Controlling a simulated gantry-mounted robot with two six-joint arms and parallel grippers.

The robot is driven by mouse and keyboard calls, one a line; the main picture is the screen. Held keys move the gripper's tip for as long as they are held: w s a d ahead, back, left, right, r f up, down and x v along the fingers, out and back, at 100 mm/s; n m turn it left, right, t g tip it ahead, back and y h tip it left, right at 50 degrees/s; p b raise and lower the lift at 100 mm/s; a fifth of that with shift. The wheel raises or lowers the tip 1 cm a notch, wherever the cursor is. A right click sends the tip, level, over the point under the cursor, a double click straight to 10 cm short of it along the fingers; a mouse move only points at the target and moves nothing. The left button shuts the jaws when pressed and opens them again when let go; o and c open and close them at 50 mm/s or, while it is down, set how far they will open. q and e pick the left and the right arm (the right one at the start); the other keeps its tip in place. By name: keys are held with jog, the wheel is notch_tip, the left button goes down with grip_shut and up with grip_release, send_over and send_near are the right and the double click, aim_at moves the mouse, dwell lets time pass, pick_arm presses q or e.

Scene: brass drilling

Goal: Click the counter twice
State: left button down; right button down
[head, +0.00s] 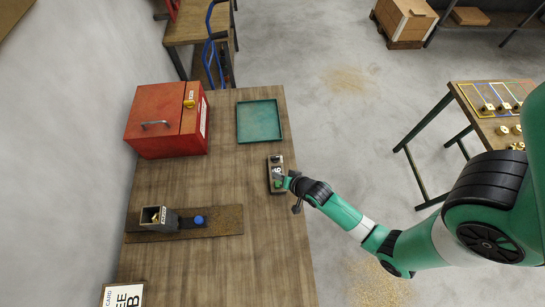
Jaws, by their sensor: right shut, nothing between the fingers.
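The counter (275,163) is a small dark and tan block with a white number face. It stands near the right edge of the wooden table, below the green tray. My right gripper (289,182) is shut and empty at the counter's lower right side. A small green part shows at the counter beside the fingertips. Whether the fingers touch the counter cannot be told at this size. My left gripper is not in view.
A red metal box (155,108) and a green tray (260,123) stand at the table's far end. A grey vise-like fixture (155,217) with a blue knob (199,220) sits on a dark board at left. The table's middle (225,180) is clear.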

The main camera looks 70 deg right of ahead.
aim_at(278, 184)
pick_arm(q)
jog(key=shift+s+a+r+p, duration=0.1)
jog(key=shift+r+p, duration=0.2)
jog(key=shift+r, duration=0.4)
pick_arm(e)
jog(key=shift+s+d+r, duration=0.15)
jog(key=shift+s+r, duration=0.4)
jog(key=shift+s, duration=0.05)
